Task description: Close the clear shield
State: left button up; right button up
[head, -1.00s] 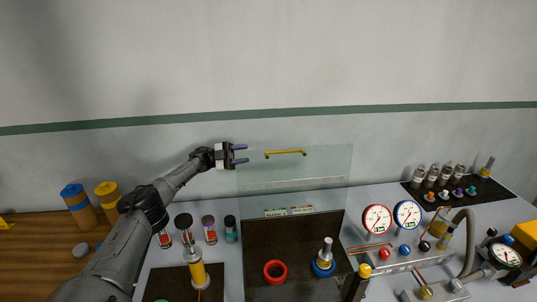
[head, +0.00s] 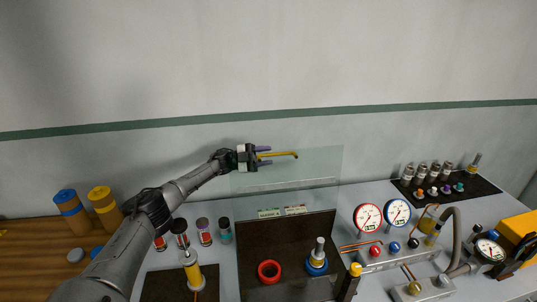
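The clear shield (head: 315,177) stands raised and upright behind the dark board (head: 318,222) in the head view. Its yellow handle (head: 285,154) runs across near the top edge. My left gripper (head: 264,157) is at the handle's left end. Its two purple-grey fingers are apart, one above and one below the handle bar, and they do not look closed on it. The gripper body hides the shield's upper left corner. My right gripper is not in view.
On the board are a red ring (head: 269,271) and a blue-based metal fitting (head: 317,260). Two dial gauges (head: 367,217) stand to the right.

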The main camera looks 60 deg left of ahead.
pick_arm(q)
jog(key=shift+w+d+r, duration=0.2)
jog(key=shift+w+d, duration=0.15)
jog(key=shift+w, duration=0.1)
grip_shut()
dwell(0.4)
